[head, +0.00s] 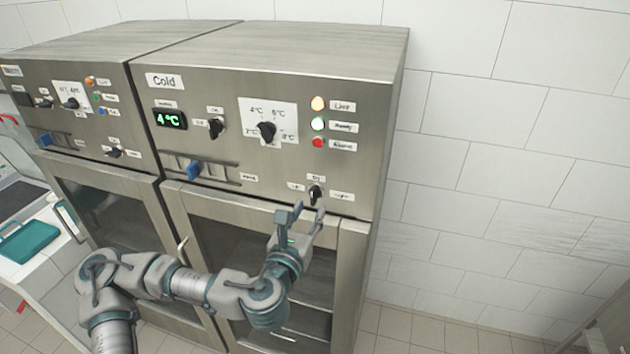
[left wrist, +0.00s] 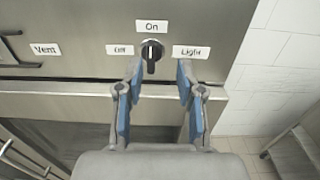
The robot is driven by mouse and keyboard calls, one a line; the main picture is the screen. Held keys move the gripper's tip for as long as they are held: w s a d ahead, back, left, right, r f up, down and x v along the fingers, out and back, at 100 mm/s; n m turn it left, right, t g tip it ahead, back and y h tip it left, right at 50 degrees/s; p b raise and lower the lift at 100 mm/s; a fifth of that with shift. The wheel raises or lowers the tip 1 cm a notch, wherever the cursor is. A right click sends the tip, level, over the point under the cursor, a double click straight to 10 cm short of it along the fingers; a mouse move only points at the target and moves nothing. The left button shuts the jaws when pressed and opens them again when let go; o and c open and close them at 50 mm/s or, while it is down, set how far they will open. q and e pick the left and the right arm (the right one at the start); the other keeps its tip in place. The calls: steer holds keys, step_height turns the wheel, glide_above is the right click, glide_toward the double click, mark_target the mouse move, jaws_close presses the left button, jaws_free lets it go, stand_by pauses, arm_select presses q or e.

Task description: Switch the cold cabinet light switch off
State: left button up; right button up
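The cold cabinet (head: 300,75) is a steel unit with a "Cold" label. Its light switch (head: 315,193) is a small black rotary knob at the panel's lower right, with labels around it. In the left wrist view the light switch (left wrist: 151,55) sits between an "Off" label (left wrist: 120,50) on the left, an "On" label (left wrist: 152,27) above and a "Light" label (left wrist: 191,52) on the right. Its white mark points up toward "On". My left gripper (head: 306,211) is open just below the knob, and its fingers (left wrist: 158,75) are spread on either side of it. My right gripper is not in view.
Another knob (head: 216,128), a dial (head: 266,131), a blue slider (head: 193,169) and indicator lamps (head: 318,124) are on the same panel. A second cabinet (head: 75,75) adjoins on the left. A glass door is below the panel. A tiled wall (head: 500,150) is at right.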

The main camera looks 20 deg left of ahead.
mark_target(320, 188)
arm_select(q)
steer(key=w+p, duration=0.1)
steer(key=w+a+p, duration=0.1)
steer(key=w, duration=0.1)
steer(key=w+a+p, duration=0.1)
steer(key=w+p, duration=0.1)
steer(key=shift+a+f, duration=0.25)
steer(key=shift+f, duration=0.1)
steer(key=shift+w, duration=0.4)
steer(key=shift+w+d, duration=0.2)
steer(key=shift+d, duration=0.05)
steer(key=shift+w+d, duration=0.15)
steer(key=shift+d, duration=0.9)
steer(key=shift+c, duration=1.4)
steer(key=c, duration=0.4)
steer(key=shift+a+f, duration=0.1)
steer(key=shift+a, duration=0.75)
jaws_close()
steer(key=shift+d, duration=0.1)
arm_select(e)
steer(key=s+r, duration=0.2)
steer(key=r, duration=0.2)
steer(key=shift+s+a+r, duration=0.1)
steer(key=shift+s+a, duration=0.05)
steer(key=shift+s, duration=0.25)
